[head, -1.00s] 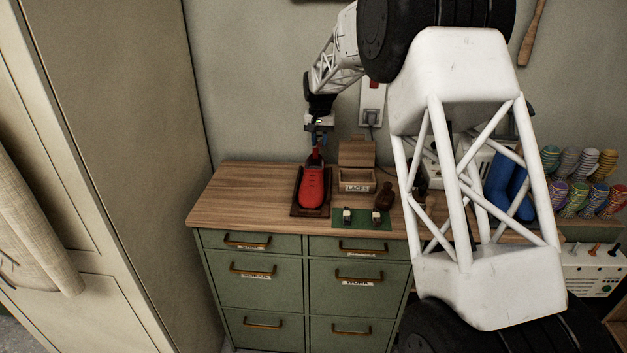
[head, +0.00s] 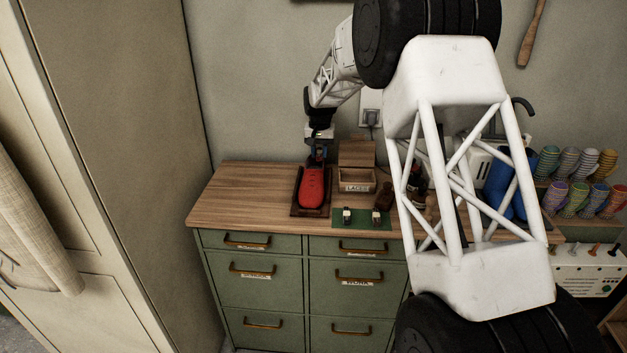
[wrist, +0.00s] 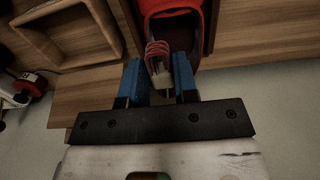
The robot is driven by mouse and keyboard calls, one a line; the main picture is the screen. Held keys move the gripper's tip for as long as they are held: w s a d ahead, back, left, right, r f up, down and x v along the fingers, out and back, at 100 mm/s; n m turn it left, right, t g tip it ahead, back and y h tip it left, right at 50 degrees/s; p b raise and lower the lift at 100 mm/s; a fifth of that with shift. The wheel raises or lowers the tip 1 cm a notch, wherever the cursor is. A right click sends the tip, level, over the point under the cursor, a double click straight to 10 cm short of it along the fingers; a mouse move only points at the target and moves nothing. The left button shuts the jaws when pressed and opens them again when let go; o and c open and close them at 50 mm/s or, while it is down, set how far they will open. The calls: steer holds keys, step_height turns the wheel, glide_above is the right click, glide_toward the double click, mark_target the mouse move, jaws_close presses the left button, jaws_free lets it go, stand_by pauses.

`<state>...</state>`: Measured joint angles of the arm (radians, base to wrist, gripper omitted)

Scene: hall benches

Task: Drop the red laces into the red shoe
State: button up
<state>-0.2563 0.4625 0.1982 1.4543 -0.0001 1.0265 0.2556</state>
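The red shoe (head: 312,187) lies on a dark wooden tray (head: 296,207) on the bench, its opening towards the wall. In the wrist view, the shoe (wrist: 208,12) shows its dark opening at the top. The red laces (wrist: 158,52) are a looped bundle with a pale band, between the blue fingers of my gripper (wrist: 160,82). The fingers appear closed on the band, and the loops overlap the shoe's opening. In the head view my gripper (head: 317,152) is just above the shoe's far end, and the laces cannot be made out there.
A wooden box labelled LACES (head: 357,187) stands open to the right of the shoe. A green mat (head: 361,224) with two small items lies in front of it. A dark brown object (head: 384,199) is right of the box. The bench top left of the shoe is clear.

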steer(key=o, duration=0.4)
steer(key=shift+r, duration=0.1)
steer(key=shift+r, duration=3.8)
steer(key=shift+s, duration=0.1)
